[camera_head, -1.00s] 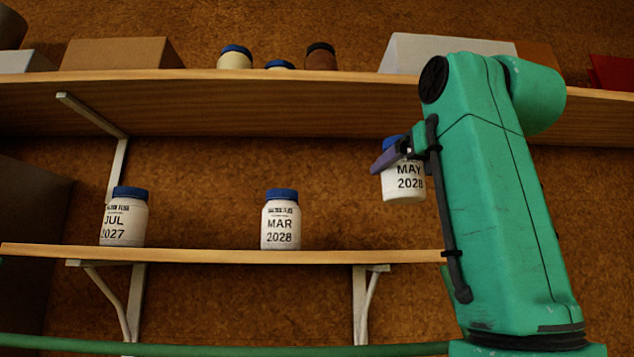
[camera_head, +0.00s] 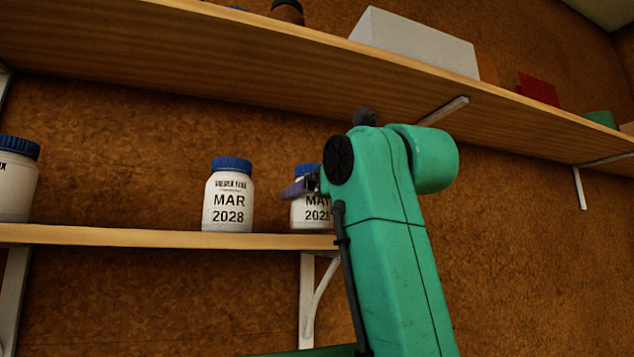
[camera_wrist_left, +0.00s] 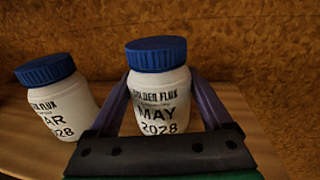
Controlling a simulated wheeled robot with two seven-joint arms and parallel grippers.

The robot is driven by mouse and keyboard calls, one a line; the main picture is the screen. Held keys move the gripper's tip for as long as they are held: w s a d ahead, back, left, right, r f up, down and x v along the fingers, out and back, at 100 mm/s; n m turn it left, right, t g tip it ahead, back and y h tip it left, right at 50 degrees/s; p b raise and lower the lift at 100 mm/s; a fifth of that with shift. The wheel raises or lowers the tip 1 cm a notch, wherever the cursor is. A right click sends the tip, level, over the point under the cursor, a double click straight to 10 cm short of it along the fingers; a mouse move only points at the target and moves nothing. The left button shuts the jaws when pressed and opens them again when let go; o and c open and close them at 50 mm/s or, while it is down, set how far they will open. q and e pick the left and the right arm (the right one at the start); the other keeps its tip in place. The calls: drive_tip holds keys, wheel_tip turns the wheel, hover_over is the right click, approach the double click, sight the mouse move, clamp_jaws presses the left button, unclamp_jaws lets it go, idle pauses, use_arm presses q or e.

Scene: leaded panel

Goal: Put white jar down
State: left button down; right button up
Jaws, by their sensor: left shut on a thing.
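The white jar with a blue lid and the label MAY 2028 (camera_head: 312,211) is at the right end of the lower shelf (camera_head: 150,238), upright, its base at about the shelf's level. Whether it touches the board I cannot tell. My left gripper (camera_head: 303,187) is shut on this jar; the left wrist view shows the jar (camera_wrist_left: 158,95) between its two fingers (camera_wrist_left: 160,108). My arm hides the jar's right side in the head view. A like jar marked MAR 2028 (camera_head: 229,197) stands just left of it, apart, and also shows in the left wrist view (camera_wrist_left: 58,103). My right gripper is not in view.
Another white jar (camera_head: 15,180) stands at the far left of the lower shelf. The upper shelf (camera_head: 250,60) passes above, with a white box (camera_head: 415,45), a dark-lidded jar (camera_head: 287,12) and a red item (camera_head: 538,90). A bracket (camera_head: 312,295) supports the lower shelf.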

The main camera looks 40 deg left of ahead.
use_arm(q)
drive_tip(key=shift+w+d, duration=0.1)
drive_tip(key=shift+d, duration=0.05)
drive_tip(key=shift+w+d+r, duration=0.1)
drive_tip(key=shift+d, duration=0.35)
drive_tip(key=shift+w+d+r, duration=0.1)
drive_tip(key=shift+d, duration=0.5)
drive_tip(key=shift+s+f, duration=0.1)
drive_tip(key=shift+s+a+f+b, duration=0.1)
drive_tip(key=shift+a+f+b, duration=0.2)
drive_tip(key=shift+a, duration=0.25)
drive_tip(key=shift+a+f, duration=0.1)
drive_tip(key=shift+f, duration=0.15)
unclamp_jaws()
drive_tip(key=shift+d, duration=0.3)
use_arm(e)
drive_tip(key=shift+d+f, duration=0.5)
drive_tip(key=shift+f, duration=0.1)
